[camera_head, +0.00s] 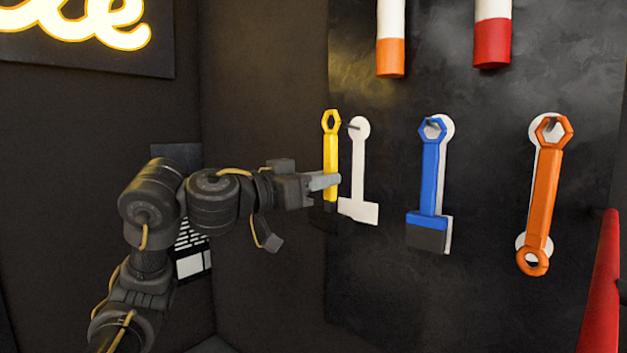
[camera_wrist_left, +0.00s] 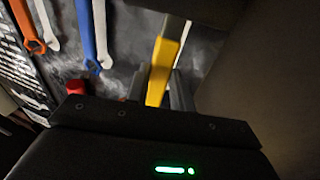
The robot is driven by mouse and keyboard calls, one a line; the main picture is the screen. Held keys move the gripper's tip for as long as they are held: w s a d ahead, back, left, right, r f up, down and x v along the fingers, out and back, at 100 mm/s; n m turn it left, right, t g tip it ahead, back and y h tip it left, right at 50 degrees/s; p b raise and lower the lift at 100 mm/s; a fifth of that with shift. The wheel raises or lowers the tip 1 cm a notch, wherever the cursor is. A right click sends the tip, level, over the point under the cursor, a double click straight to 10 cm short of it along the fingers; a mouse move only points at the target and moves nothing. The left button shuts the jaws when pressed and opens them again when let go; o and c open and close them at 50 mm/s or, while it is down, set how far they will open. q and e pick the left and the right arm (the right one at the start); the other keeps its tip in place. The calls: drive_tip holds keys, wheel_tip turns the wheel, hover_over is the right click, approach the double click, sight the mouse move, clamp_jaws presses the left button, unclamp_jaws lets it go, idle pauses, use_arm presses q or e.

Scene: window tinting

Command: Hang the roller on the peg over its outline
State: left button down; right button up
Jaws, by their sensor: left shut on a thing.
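The roller (camera_head: 331,150) has a yellow handle with a hexagonal ring at the top and a dark head at the bottom. My left gripper (camera_head: 330,181) is shut on its handle and holds it roughly upright. The yellow handle also shows between the fingers in the left wrist view (camera_wrist_left: 161,72). The white outline (camera_head: 358,165) is on the dark board, just right of the roller. A peg (camera_head: 355,127) sticks out near the outline's round top. In the head view the ring is left of the peg and appears apart from it. My right gripper is not in view.
A blue tool (camera_head: 429,175) and an orange wrench (camera_head: 543,190) hang on pegs to the right, over white outlines. Two white cylinders, one with an orange end (camera_head: 390,55) and one with a red end (camera_head: 492,45), are above. A red object (camera_head: 604,285) stands at the right edge.

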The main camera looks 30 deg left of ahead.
use_arm(q)
drive_tip(key=w+f, duration=0.1)
drive_tip(key=w, duration=0.5)
drive_tip(key=shift+w+d, duration=0.25)
drive_tip(key=shift+d, duration=0.15)
idle(0.3)
idle(0.5)
drive_tip(key=c, duration=1.1)
unclamp_jaws()
drive_tip(key=shift+c, duration=0.2)
drive_tip(key=shift+f, duration=0.1)
drive_tip(key=v, duration=1)
drive_tip(key=shift+s, duration=0.35)
